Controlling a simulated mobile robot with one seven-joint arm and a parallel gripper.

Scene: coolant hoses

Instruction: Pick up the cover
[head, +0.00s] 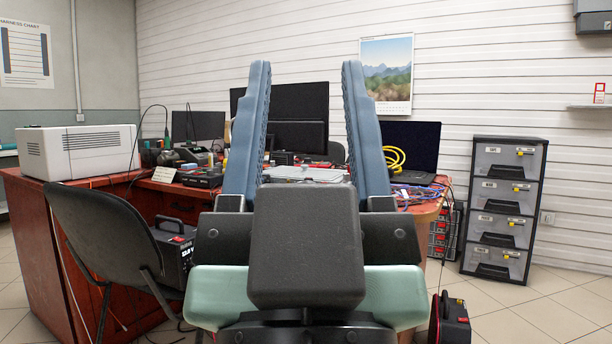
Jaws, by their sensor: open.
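My gripper (306,75) is in the middle of the head view, with its two long blue-grey fingers pointing up and spread wide apart. It is open, and nothing is held between the fingers. Beyond it, a flat light-grey panel (304,173) lies on the desk and shows between the fingers. It may be the cover, but I cannot tell for sure. My gripper's body and fingers hide much of the desk middle, and the panel looks well beyond the gripper.
The reddish desk (45,235) carries a white boxy device (85,150), monitors, a laptop (412,145), a yellow cable (394,158) and small tools. A dark chair (105,230) stands front left. A drawer cabinet (505,210) stands right. Tiled floor (545,310) is open at lower right.

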